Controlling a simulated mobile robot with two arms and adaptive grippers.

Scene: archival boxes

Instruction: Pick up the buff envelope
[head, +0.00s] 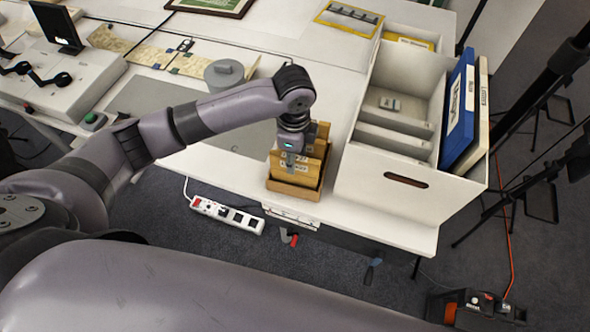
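Several buff envelopes (275,184) with pale labels stand upright in a small brown tray (292,191) at the front edge of the white table. Which of them is the task's one I cannot tell. My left gripper (291,163) points down over the tray, at the envelopes, and hides part of them. Its fingers are small and overlap the envelopes, so I cannot tell whether they are open, shut or touching one. My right gripper is out of view.
A white archival box (395,207) with a blue folder (459,112) stands right of the tray. A grey round container (224,74) and a grey mat (236,135) are on the table behind and to the left. A power strip (227,214) lies on the floor.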

